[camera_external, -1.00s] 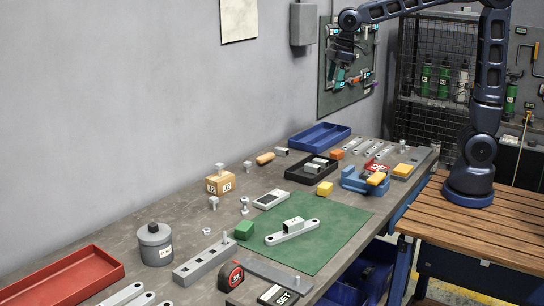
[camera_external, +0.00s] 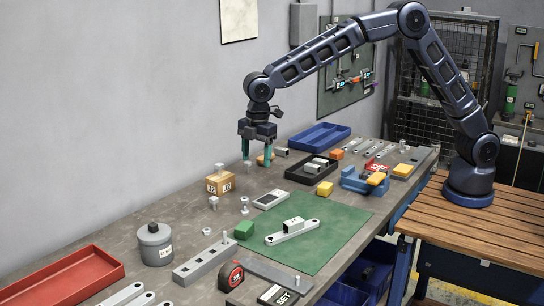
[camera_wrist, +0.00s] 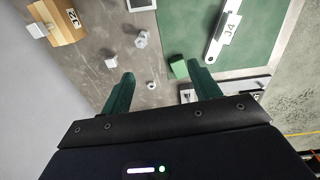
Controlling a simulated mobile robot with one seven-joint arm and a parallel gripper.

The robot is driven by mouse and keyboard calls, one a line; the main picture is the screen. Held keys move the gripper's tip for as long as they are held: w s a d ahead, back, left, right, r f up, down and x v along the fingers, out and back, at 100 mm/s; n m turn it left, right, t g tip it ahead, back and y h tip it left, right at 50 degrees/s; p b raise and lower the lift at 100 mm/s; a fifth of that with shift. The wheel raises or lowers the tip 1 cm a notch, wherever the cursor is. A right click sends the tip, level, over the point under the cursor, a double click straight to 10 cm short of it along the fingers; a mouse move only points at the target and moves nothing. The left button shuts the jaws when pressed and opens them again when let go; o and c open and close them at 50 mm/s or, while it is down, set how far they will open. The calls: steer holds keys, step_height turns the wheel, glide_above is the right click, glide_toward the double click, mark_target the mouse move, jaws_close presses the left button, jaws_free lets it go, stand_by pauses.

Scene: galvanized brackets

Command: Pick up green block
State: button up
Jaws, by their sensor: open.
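The green block (camera_external: 244,230) lies at the left corner of the green mat (camera_external: 330,240) on the workbench. In the wrist view the green block (camera_wrist: 179,68) shows just beyond and beside the right fingertip. My gripper (camera_external: 257,158) points down with teal fingers, open and empty, well above the bench and behind the block in the external view. In the wrist view my gripper (camera_wrist: 163,78) has its two fingers spread apart, with a bolt-like part showing between them.
A cardboard box (camera_external: 219,184), bolts (camera_external: 244,205) and a grey slotted bar (camera_external: 203,260) stand near the block. A grey bracket (camera_external: 292,231) lies on the mat. A grey canister (camera_external: 155,245) and red tray (camera_external: 65,274) are at the left.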

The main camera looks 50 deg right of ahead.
steer(key=n, duration=0.2)
glide_above(245, 224)
step_height(245, 224, down, 8)
steer(key=shift+f, duration=5.35)
steer(key=c, duration=1.1)
steer(key=shift+c, duration=0.2)
steer(key=shift+r, duration=0.1)
